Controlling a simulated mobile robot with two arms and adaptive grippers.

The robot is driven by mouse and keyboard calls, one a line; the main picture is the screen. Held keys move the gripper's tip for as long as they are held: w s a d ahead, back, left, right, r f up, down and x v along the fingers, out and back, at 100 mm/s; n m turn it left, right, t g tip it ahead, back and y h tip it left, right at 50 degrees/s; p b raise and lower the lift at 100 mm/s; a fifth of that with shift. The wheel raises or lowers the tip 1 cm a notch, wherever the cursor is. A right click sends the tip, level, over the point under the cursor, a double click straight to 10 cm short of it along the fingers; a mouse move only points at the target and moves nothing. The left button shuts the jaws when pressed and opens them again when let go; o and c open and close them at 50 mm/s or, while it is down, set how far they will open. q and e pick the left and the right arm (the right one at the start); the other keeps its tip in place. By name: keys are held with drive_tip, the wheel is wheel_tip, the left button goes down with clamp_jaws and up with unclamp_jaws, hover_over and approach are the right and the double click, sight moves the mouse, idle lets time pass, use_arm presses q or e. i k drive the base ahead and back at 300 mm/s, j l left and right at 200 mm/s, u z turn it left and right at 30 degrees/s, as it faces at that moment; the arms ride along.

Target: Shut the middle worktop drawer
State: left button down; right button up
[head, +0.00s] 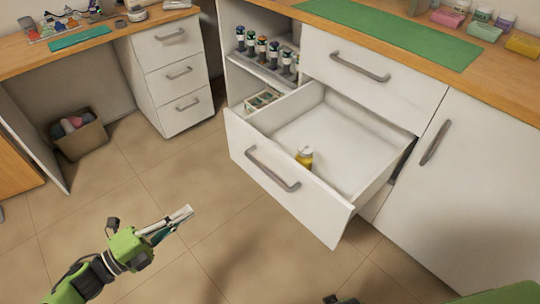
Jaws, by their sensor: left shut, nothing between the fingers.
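The open drawer (281,182) is white with a grey bar handle (272,169) and sticks well out of the worktop unit, below a shut upper drawer (372,71). A small yellow jar (305,157) stands inside it, near the front panel. My left gripper (188,214) is shut and empty, over the floor to the lower left of the drawer front and apart from it.
A shelf with several bottles (263,47) is beside the drawer unit. A shut cupboard door (448,190) is to the right. A white three-drawer unit (172,77) and a bin (80,138) stand at the left. The tiled floor before the drawer is clear.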

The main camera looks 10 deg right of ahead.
sight(357, 150)
drive_tip(key=i+l, duration=0.35)
drive_tip(key=l, duration=0.15)
drive_tip(key=i+l, duration=0.3)
drive_tip(key=l, duration=0.2)
